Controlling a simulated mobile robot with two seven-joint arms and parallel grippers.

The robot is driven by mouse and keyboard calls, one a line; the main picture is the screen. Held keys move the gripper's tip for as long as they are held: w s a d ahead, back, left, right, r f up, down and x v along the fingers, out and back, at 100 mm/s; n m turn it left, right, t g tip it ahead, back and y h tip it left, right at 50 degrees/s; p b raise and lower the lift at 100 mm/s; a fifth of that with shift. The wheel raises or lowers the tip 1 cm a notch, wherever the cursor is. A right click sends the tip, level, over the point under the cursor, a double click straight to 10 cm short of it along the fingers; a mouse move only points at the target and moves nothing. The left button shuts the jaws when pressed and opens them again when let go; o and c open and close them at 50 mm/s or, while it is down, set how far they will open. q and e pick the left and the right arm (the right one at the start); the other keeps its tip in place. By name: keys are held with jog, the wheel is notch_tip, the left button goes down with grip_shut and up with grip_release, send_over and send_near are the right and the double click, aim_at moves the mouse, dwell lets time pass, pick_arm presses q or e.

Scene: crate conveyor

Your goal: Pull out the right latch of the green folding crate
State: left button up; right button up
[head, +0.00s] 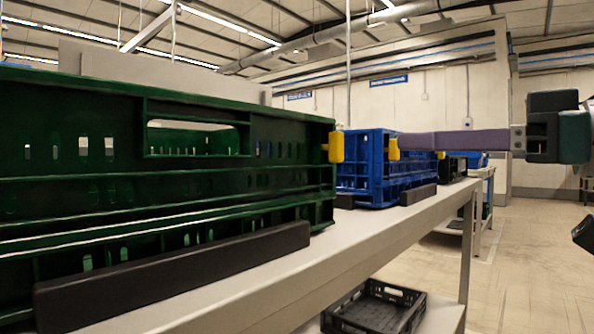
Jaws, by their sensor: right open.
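The green folding crate (90,185) fills the left side of the head view, standing upright on the conveyor table. Its yellow right latch (336,146) sits at the right end of the crate, near the top. My right gripper (403,142) comes in from the right, its purple finger pointing left at about latch height. It is open and empty; I see its fingers from the side, so they overlap. In the picture there is a gap between its tip and the latch. My left gripper is not in view.
A blue crate (362,171) with a yellow latch (393,149) stands behind the green one. Dark blocks (185,272) lie along the table edge (350,252). A black crate (374,308) sits on the shelf below.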

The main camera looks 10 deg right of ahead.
aim_at(343, 144)
jog(key=x, duration=0.9)
jog(key=shift+w+a+p, duration=0.1)
jog(key=shift+a+p, duration=0.15)
jog(key=shift+p, duration=0.05)
grip_shut()
dwell(1.0)
